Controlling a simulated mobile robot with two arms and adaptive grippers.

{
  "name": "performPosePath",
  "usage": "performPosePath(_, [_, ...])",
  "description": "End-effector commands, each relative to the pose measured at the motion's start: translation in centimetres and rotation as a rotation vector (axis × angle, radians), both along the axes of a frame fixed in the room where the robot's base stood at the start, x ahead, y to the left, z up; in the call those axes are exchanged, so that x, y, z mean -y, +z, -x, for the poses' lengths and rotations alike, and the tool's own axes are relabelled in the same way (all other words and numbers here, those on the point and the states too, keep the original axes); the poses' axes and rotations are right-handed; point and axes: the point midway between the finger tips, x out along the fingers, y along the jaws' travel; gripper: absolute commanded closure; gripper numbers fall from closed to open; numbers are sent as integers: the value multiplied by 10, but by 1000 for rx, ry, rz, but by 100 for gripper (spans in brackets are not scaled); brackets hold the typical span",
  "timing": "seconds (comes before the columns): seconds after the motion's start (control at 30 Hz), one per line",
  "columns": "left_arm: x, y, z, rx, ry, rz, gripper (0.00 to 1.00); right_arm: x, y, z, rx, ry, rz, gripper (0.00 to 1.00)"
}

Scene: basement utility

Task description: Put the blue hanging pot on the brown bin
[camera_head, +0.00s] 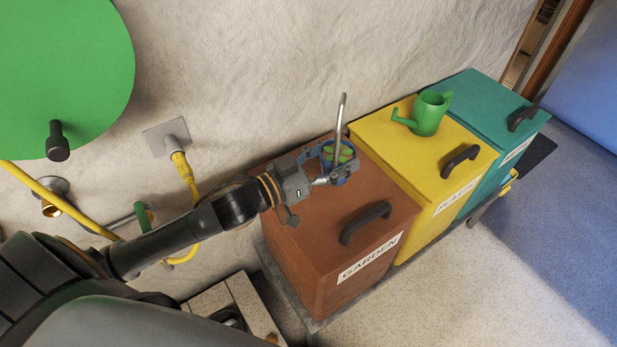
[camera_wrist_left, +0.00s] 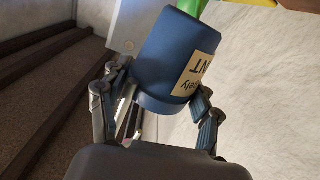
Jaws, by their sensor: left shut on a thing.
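The blue hanging pot (camera_head: 327,156) has green content and a curved metal hanger (camera_head: 340,122) rising above it. It shows large and tilted in the left wrist view (camera_wrist_left: 172,62), with a pale label on its side. My left gripper (camera_head: 322,168) is shut on the pot, with its fingers on either side of it in the left wrist view (camera_wrist_left: 160,100). The pot appears over the back part of the lid of the brown bin (camera_head: 375,182), labelled GARDEN. I cannot tell whether it touches the lid. My right gripper is not in view.
The brown bin has a black handle (camera_head: 365,222) at its front. A yellow bin (camera_head: 400,150) beside it carries a green watering can (camera_head: 430,112). A teal bin (camera_head: 480,100) stands farther right. The wall with a yellow hose (camera_head: 185,172) is behind my left arm.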

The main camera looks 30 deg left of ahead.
Motion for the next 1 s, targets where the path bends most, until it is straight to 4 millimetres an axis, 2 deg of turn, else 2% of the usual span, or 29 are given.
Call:
performPosePath(0.03, [-14,-7,1,-3,2,-5,80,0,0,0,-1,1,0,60])
performPosePath(0.1, [-25,-22,1,-5,2,-1,80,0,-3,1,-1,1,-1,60])
performPosePath(0.3, [-49,-49,2,0,1,2,80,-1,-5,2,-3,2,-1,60])
performPosePath(0.47, [-56,-57,2,2,-1,2,80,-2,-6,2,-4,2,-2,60])
performPosePath(0.57, [-64,-70,3,0,1,1,80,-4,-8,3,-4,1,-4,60])
performPosePath(0.73, [-62,-92,3,1,0,4,80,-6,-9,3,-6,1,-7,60])
performPosePath(1.0, [-61,-95,3,2,-2,3,80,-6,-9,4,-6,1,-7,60])
